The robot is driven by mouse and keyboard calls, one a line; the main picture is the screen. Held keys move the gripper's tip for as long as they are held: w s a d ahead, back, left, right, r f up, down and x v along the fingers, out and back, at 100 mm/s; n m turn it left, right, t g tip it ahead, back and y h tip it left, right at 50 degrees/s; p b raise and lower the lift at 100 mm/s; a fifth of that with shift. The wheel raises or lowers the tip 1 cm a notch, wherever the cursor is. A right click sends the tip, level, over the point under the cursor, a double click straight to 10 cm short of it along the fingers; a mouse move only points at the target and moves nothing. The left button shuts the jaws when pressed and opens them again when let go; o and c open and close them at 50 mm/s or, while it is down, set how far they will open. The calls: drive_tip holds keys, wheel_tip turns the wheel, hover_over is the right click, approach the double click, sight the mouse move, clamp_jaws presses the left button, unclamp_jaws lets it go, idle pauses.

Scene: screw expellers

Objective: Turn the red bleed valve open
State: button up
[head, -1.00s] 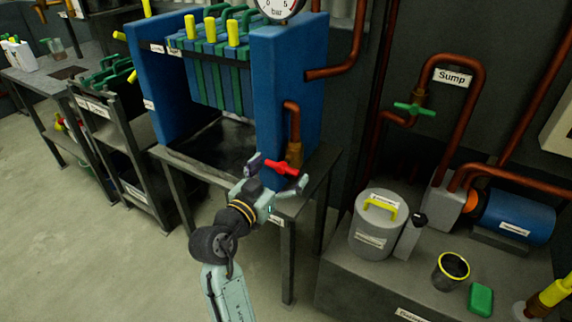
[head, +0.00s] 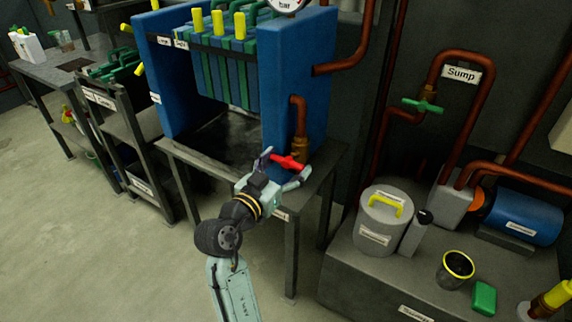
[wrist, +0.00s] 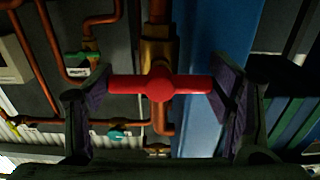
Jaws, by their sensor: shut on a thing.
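The red bleed valve (head: 288,162) has a red bar handle on a brass body, at the foot of a copper pipe beside the blue end plate of the press. My gripper (head: 284,166) reaches it from the front, one finger at each end of the handle. In the wrist view the red handle (wrist: 160,86) lies level across the picture. My gripper (wrist: 163,93) is shut on it, with the dark finger pads at its left and right ends. The brass body (wrist: 157,50) shows behind the handle.
The blue press frame (head: 298,75) stands right behind the valve on a metal table (head: 215,170). A copper pipe (head: 299,115) drops to the valve. To the right, a low bench holds a grey lidded pot (head: 380,228) and a blue motor (head: 520,217). The floor at left is clear.

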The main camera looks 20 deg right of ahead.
drive_tip(key=shift+c, duration=1)
drive_tip(key=n+p, duration=0.2)
drive_tip(key=n, duration=0.2)
drive_tip(key=shift+r+n, duration=0.15)
drive_tip(key=shift+n, duration=0.15)
drive_tip(key=n+p, duration=0.3)
drive_tip(key=n, duration=0.1)
drive_tip(key=shift+s+r+n, duration=0.1)
drive_tip(key=shift+n, duration=0.2)
drive_tip(key=n+p, duration=0.4)
drive_tip(key=shift+d+r, duration=0.1)
drive_tip(key=shift+n+p, duration=1.75)
drive_tip(key=shift+n, duration=0.65)
